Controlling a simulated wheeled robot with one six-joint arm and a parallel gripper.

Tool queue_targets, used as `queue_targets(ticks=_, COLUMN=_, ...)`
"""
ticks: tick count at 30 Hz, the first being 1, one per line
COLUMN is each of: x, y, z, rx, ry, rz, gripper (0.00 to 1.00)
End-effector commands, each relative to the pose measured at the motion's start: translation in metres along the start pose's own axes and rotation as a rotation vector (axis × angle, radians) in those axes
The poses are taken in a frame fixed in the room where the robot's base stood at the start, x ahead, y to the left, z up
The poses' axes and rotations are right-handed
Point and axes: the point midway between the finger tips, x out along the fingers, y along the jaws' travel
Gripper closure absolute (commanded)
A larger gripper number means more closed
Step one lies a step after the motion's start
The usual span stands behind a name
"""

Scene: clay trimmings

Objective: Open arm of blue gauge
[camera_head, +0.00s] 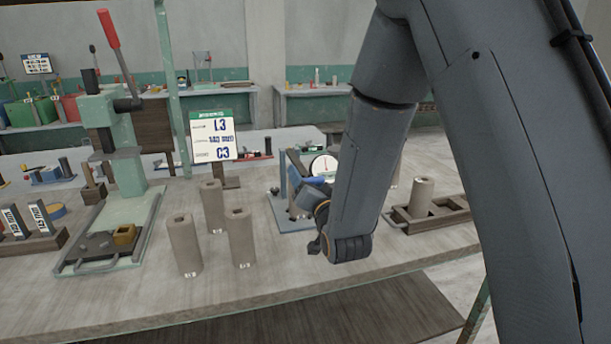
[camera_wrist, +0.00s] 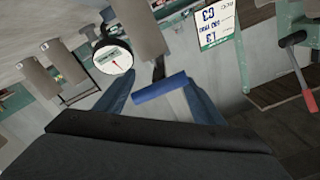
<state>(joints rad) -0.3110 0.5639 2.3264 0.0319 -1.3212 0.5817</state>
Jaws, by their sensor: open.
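The blue gauge has a round white dial (camera_head: 323,167) with a red needle and a blue base plate (camera_head: 290,216), right of centre on the bench. My gripper (camera_head: 309,205) is at it, and my forearm hides much of it in the head view. In the wrist view the dial (camera_wrist: 113,60) is at upper left. A short blue bar (camera_wrist: 160,88), which looks like the gauge's arm, lies between the two blue fingers of my gripper (camera_wrist: 160,80). The fingers are apart; I see no clear contact with the bar.
Several upright clay cylinders (camera_head: 185,246) stand left of the gauge. A green lever press (camera_head: 118,160) with a red handle and a sign card (camera_head: 212,137) are further left. A wooden tray (camera_head: 452,212) with a cylinder is at right. The bench's front edge is clear.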

Motion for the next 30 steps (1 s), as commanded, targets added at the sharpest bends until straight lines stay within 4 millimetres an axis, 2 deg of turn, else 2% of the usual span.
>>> queue_targets(ticks=6, x=0.019, y=0.000, z=0.000, rx=0.000, ry=-0.001, rz=0.001, gripper=0.38)
queue_targets(ticks=15, x=0.021, y=0.000, z=0.000, rx=0.000, ry=-0.001, rz=0.001, gripper=0.38)
queue_targets(ticks=21, x=0.021, y=0.000, z=0.000, rx=-0.001, ry=-0.001, rz=0.001, gripper=0.72)
queue_targets(ticks=24, x=0.021, y=0.000, z=0.000, rx=-0.002, ry=-0.001, rz=0.001, gripper=0.85)
queue_targets(ticks=30, x=0.021, y=-0.005, z=0.000, rx=-0.004, ry=-0.013, rz=0.002, gripper=0.85)
